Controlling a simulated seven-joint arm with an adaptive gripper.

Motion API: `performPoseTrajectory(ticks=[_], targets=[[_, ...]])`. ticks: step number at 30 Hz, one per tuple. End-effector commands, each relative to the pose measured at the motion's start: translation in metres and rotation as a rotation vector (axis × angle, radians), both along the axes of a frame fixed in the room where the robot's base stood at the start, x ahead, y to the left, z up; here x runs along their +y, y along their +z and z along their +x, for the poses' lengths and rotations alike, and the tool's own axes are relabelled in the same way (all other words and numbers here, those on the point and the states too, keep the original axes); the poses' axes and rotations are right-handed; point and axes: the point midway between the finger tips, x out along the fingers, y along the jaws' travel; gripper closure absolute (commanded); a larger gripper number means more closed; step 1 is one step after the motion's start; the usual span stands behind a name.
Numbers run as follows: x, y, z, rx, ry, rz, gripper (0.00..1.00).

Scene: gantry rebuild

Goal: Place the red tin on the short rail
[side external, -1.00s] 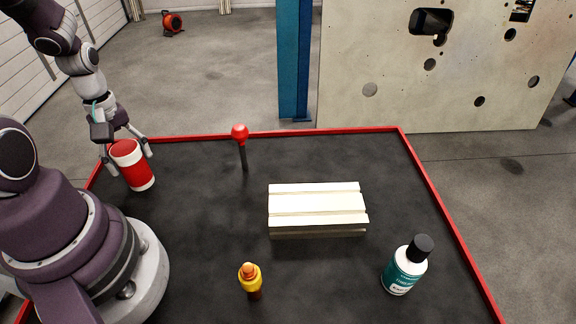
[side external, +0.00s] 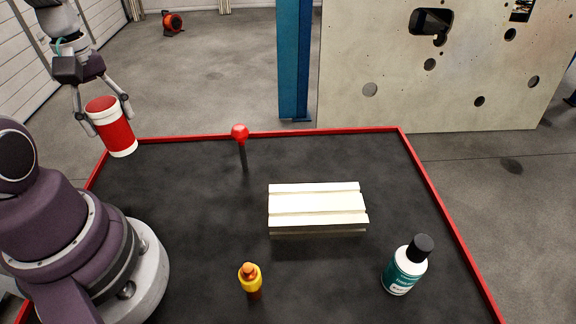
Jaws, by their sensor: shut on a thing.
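The red tin (side external: 113,130) has a white band at top and bottom. My gripper (side external: 108,120) is shut on it, one finger on each side, and holds it slightly tilted at the left, above the far left part of the table. The short rail (side external: 317,203) is a cream, grooved block lying near the middle of the dark table, well to the right of the tin and apart from it.
A red-knobbed dark post (side external: 241,147) stands between the tin and the rail. A yellow-and-brown bottle (side external: 250,281) stands at the front, and a teal-and-white bottle with black cap (side external: 404,267) at front right. The dark table (side external: 190,215) has a raised red edge.

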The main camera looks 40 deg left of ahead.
Motion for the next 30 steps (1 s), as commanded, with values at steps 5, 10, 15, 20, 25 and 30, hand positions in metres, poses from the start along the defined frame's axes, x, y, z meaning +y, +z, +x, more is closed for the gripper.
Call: performPoseTrajectory(ticks=[5,10,15,20,25,30], targets=[[-0.021,0.012,0.015,-0.001,-0.146,-0.002,0.87],[-0.077,0.010,0.040,-0.002,-0.510,-0.005,0.87],[-0.148,0.008,0.044,0.000,-0.961,-0.005,0.87],[-0.199,0.006,0.028,0.001,-1.312,-0.002,0.87],[-0.221,0.005,0.016,0.002,-1.481,0.000,0.87],[-0.239,0.001,0.044,0.005,-1.500,-0.002,0.87]])
